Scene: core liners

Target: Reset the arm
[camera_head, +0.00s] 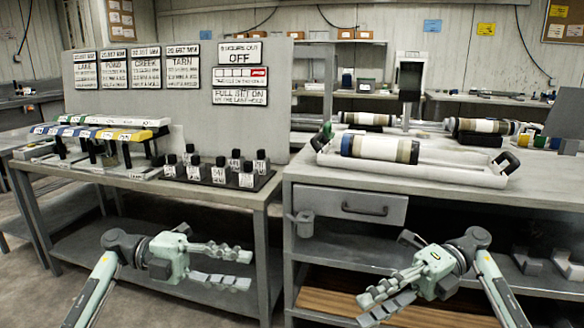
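My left gripper (228,267) is at the lower left, in front of the left bench and below its top. Its two fingers point right and stand apart, with nothing between them. My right gripper (378,300) is at the lower right, in front of the right bench's lower shelf. Its fingers point left and down and show a gap, with nothing seen between them. Both grippers are clear of the bench tops.
The right bench (540,195) bears a white tray (440,178) with a core liner (378,148). A sign panel (180,120) stands behind the left bench.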

